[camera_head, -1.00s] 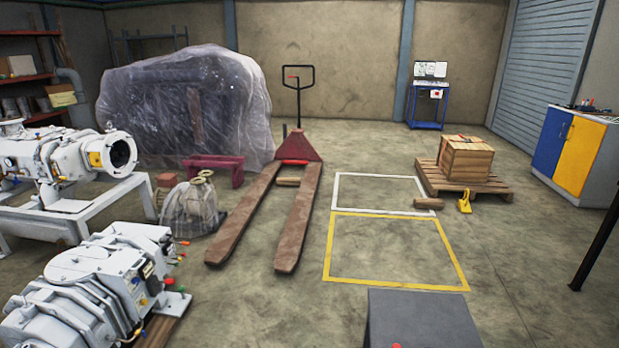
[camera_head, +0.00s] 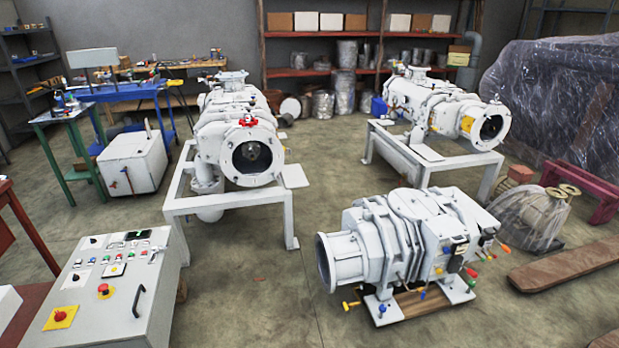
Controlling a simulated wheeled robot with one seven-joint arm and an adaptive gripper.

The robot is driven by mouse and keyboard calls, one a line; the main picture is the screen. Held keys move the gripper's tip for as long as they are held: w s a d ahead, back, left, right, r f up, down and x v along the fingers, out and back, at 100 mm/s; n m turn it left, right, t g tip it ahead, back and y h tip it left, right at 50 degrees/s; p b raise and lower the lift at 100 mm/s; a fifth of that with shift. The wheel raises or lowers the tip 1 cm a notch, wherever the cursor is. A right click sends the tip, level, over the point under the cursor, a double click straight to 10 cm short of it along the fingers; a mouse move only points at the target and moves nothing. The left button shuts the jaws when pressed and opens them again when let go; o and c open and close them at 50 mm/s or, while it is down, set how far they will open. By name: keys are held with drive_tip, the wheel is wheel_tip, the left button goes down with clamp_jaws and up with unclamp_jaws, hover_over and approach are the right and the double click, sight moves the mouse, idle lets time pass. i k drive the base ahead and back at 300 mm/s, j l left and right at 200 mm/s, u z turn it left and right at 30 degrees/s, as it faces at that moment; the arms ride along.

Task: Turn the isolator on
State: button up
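A grey control panel (camera_head: 98,320) stands at the lower left, its sloped face towards me. On it a red knob on a yellow plate (camera_head: 60,317) sits near the front left corner. A second red knob (camera_head: 103,289) with yellow on it sits further back. Small switches and coloured buttons (camera_head: 112,258) fill the upper part, and a black handle (camera_head: 138,301) is at the right edge. I cannot tell which control is the isolator or how it is set. My gripper is not in view.
A white pump (camera_head: 400,245) on a wooden base stands right of the panel. White pump units on frames stand behind, one with a red handwheel (camera_head: 247,121). A green-legged table (camera_head: 62,115) is at the left. Bare floor (camera_head: 265,310) lies between panel and near pump.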

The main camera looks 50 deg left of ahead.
sight(60, 316)
drive_tip(key=u, duration=3.2)
drive_tip(key=i+l+z, duration=0.15)
drive_tip(key=i, duration=0.35)
drive_tip(key=i+l+z, duration=0.2)
drive_tip(key=i, duration=0.35)
